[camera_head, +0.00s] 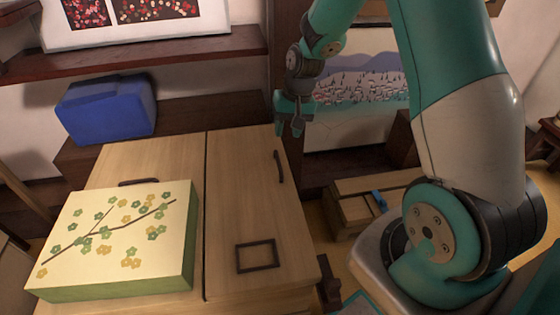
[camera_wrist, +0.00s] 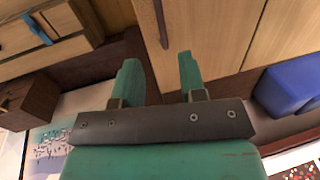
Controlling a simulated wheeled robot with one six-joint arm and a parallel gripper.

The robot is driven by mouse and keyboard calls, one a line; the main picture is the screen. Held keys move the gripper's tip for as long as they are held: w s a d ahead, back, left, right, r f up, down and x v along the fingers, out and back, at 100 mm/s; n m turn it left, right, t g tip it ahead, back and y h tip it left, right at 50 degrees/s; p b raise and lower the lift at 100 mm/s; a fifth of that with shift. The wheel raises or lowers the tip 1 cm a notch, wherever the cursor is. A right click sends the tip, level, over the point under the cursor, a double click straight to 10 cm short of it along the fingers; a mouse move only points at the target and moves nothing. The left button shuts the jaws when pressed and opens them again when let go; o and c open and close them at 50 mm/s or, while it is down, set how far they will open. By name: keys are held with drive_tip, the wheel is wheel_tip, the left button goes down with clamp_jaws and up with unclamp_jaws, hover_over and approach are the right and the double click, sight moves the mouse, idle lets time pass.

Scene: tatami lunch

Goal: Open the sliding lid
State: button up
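A pale wooden cabinet top has two panels split by a dark seam. The right panel (camera_head: 235,200), apparently the sliding lid, carries a dark bar handle (camera_head: 279,167) near its far right edge. In the wrist view the handle (camera_wrist: 161,22) lies ahead, in line with the gap between the fingers. My gripper (camera_head: 289,127) is open and empty, near the panel's far right corner, just beyond the handle and apart from it. Its two green fingers (camera_wrist: 158,62) show spread in the wrist view. No gap shows along the seam.
A flowered box (camera_head: 120,235) covers much of the left panel and partly hides its handle (camera_head: 138,182). A small dark square frame (camera_head: 257,255) is on the right panel. A blue case (camera_head: 107,107) stands behind. A low wooden box (camera_head: 360,200) with a blue piece is at right.

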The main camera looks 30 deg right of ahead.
sight(279, 162)
drive_tip(key=f, duration=0.3)
drive_tip(key=a+f+b, duration=0.1)
drive_tip(key=f, duration=0.2)
drive_tip(key=a+f, duration=0.1)
drive_tip(key=f, duration=0.3)
drive_tip(key=shift+w+b, duration=0.4)
drive_tip(key=shift+c, duration=0.2)
clamp_jaws()
